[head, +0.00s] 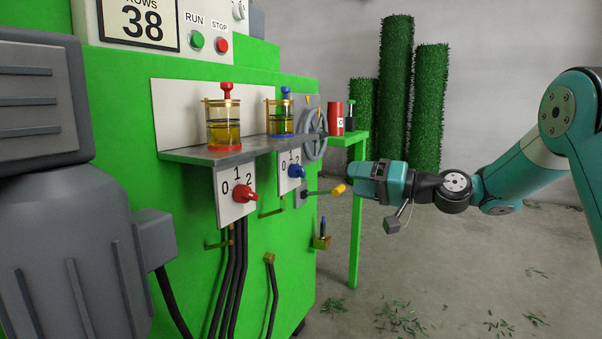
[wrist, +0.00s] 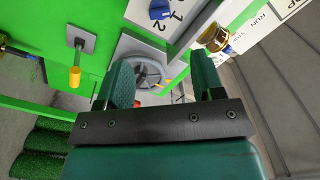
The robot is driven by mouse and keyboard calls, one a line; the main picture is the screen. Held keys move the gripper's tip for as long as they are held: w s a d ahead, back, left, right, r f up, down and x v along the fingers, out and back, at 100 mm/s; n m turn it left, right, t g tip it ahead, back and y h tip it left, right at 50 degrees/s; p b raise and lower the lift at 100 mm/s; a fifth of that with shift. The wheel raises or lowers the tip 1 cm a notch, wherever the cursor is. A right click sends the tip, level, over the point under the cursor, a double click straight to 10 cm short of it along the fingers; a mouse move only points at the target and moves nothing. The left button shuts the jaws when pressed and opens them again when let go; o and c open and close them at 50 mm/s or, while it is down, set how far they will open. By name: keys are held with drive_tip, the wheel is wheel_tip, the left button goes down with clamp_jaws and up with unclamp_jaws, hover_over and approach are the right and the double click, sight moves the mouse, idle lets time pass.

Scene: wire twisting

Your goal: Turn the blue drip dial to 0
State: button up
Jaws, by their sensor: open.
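The blue drip dial (head: 296,171) sits on a small white plate (head: 285,185) marked 0, 1, 2 on the green machine's side. Its knob appears to point to the right, toward the 2 side; the exact setting is hard to tell. In the wrist view the blue dial (wrist: 159,9) is at the top edge, beyond the fingers, with 1 and 2 visible beside it. My gripper (head: 351,172) is open and empty, to the right of the dial and apart from it. In the wrist view its two fingers (wrist: 163,75) stand apart with the grey handwheel behind them.
A yellow-tipped lever (head: 338,189) sticks out just below and left of my gripper. A grey handwheel (head: 314,136) is above the dial's right. A red dial (head: 244,193) is at left, below an oil cup (head: 223,135). A green stand (head: 356,215) is behind.

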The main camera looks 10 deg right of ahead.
sight(304, 172)
drive_tip(key=b+x, duration=0.2)
drive_tip(key=x, duration=1.2)
drive_tip(key=shift+w+a, duration=0.1)
drive_tip(key=shift+w, duration=0.05)
